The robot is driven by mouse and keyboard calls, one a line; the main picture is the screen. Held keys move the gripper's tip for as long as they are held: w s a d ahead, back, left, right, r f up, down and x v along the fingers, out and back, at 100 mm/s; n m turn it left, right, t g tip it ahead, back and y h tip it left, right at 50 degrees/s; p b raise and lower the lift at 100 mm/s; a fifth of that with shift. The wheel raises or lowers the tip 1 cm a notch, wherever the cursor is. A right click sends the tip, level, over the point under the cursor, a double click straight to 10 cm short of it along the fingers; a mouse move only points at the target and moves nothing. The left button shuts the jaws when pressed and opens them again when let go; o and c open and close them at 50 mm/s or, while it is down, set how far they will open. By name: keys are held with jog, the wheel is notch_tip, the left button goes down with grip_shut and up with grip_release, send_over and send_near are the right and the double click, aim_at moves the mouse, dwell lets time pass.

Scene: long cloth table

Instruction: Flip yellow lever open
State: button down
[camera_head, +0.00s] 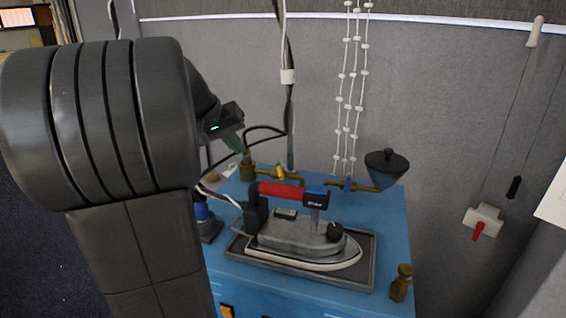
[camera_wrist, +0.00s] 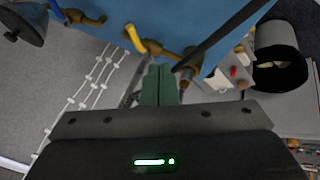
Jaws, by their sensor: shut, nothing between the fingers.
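The yellow lever (camera_head: 280,172) sits on a brass valve at the back of the blue table. In the wrist view the yellow lever (camera_wrist: 134,39) lies above and left of my fingertips, tilted, beside its brass valve body (camera_wrist: 158,48). My gripper (camera_wrist: 159,72) has its green fingers pressed together and empty. In the head view my gripper (camera_head: 234,143) is at the table's back left, left of the lever, partly hidden by my arm. The fingertips appear apart from the lever; the exact gap is unclear.
A blue-handled valve (camera_head: 348,185) and a dark funnel (camera_head: 386,168) are right of the lever. An iron with a red handle (camera_head: 282,190) stands on a tray in front. A black cable (camera_wrist: 222,36) runs close to my fingers. A brass fitting (camera_head: 247,166) stands left.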

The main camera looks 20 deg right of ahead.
aim_at(280, 171)
jog(key=shift+f, duration=0.15)
jog(key=d+f, duration=0.3)
jog(key=w+d+f+p, duration=0.1)
jog(key=d+f, duration=0.2)
jog(key=d+f+p, duration=0.1)
jog(key=d+f, duration=0.2)
jog(key=shift+w, duration=0.15)
jog(key=shift+r, duration=0.1)
dwell(0.6)
